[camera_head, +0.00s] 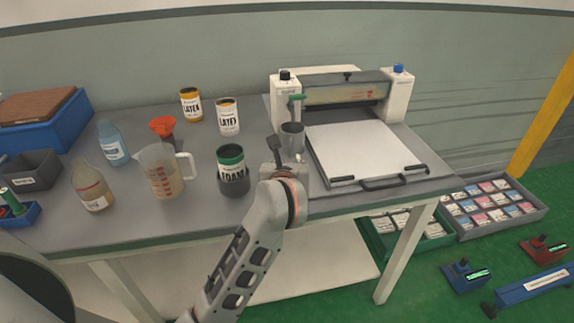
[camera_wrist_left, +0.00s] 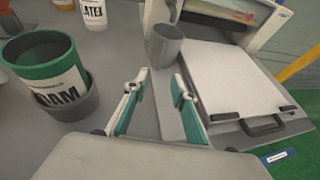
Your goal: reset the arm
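My left gripper (camera_head: 278,152) is over the front of the table, just in front of a small grey metal cup (camera_head: 291,140). In the left wrist view its two teal-padded fingers (camera_wrist_left: 156,88) stand apart, and the cup (camera_wrist_left: 165,45) is upright just beyond their tips. A pale grey strip lies between the fingers in that view; I cannot tell whether it is part of the table or something else. Nothing appears gripped. My right gripper is not in view.
A press (camera_head: 345,92) with a white sheet (camera_head: 362,148) is to the right. A measuring jug (camera_head: 160,172), bottles and latex tins (camera_head: 228,117) stand further left. Trays (camera_head: 492,205) lie on the floor.

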